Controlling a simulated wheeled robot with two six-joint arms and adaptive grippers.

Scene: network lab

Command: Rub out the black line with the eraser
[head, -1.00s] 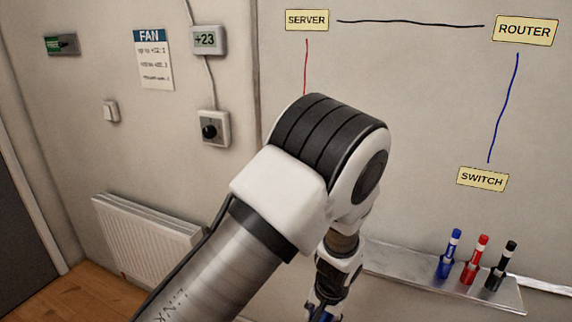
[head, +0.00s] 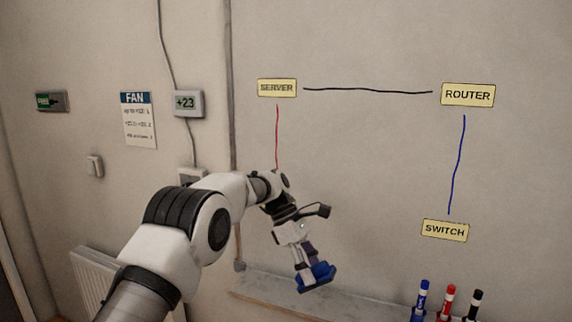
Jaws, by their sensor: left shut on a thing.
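The black line (head: 368,90) runs nearly level on the whiteboard between the SERVER label (head: 277,88) and the ROUTER label (head: 467,95). My left gripper (head: 311,277) is shut on the blue eraser (head: 316,278). It holds the eraser low in front of the board, above the tray, well below the black line. I cannot tell how far the eraser is from the board. My right gripper is out of view.
A red line (head: 277,135) drops from SERVER, its lower end behind my arm. A blue line (head: 459,165) joins ROUTER to the SWITCH label (head: 445,231). The tray (head: 345,305) holds blue (head: 422,298), red (head: 447,301) and black (head: 474,304) markers. The board's middle is clear.

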